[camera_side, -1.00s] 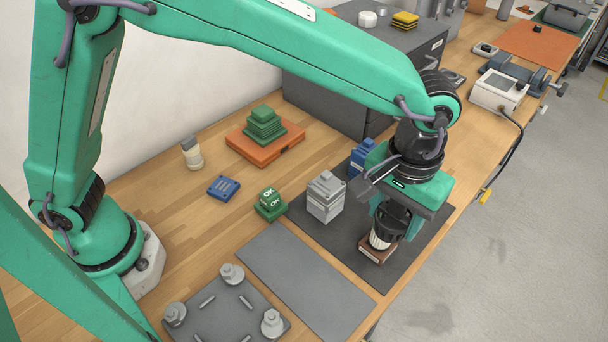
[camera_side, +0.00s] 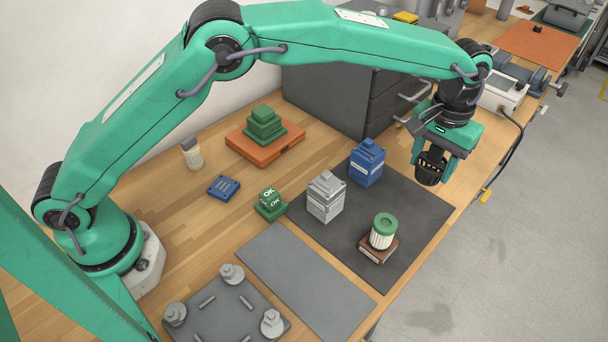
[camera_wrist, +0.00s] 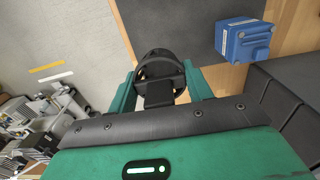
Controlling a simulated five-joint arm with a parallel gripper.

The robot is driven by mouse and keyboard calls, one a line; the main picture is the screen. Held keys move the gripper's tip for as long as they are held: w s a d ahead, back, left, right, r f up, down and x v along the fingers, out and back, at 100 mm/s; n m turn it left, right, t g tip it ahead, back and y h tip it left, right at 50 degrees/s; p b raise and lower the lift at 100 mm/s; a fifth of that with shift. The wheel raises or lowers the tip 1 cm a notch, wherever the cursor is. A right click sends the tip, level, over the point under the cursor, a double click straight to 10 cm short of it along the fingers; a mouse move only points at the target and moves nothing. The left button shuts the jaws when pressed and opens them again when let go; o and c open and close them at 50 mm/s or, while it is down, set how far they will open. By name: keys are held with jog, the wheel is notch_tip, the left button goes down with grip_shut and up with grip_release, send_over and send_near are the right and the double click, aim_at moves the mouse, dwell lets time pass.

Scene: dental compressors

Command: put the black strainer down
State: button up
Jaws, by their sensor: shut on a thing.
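The black strainer (camera_side: 430,168) is a dark slotted cup held between the green fingers of my gripper (camera_side: 434,158). It hangs above the far right part of the dark mat (camera_side: 415,222), near the bench's right edge. In the wrist view the strainer (camera_wrist: 160,72) shows as a round black ring with crossbars between the two fingers (camera_wrist: 160,88). A white ribbed cartridge with a green top (camera_side: 382,232) stands uncovered on a brown block (camera_side: 378,250) on the mat, apart from my gripper.
A blue box-like unit (camera_side: 366,162) and a grey one (camera_side: 325,197) stand on the mat; the blue one (camera_wrist: 246,40) also shows in the wrist view. A dark drawer cabinet (camera_side: 335,98) stands behind. A flat grey plate (camera_side: 305,283) lies empty in front.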

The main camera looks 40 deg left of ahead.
jog(key=shift+w, duration=0.1)
jog(key=w+a+f, duration=0.2)
jog(key=w, duration=0.1)
jog(key=w+a+f, duration=0.2)
jog(key=w, duration=0.1)
jog(key=w+a+f, duration=0.2)
jog(key=w+f, duration=0.1)
jog(key=shift+w+a, duration=0.2)
jog(key=shift+a, duration=0.2)
jog(key=shift+f, duration=0.15)
jog(key=shift+f, duration=1.85)
jog(key=shift+f, duration=0.5)
jog(key=o, duration=0.9)
jog(key=shift+o, duration=0.2)
jog(key=shift+r, duration=0.15)
notch_tip(320, 180, up, 13)
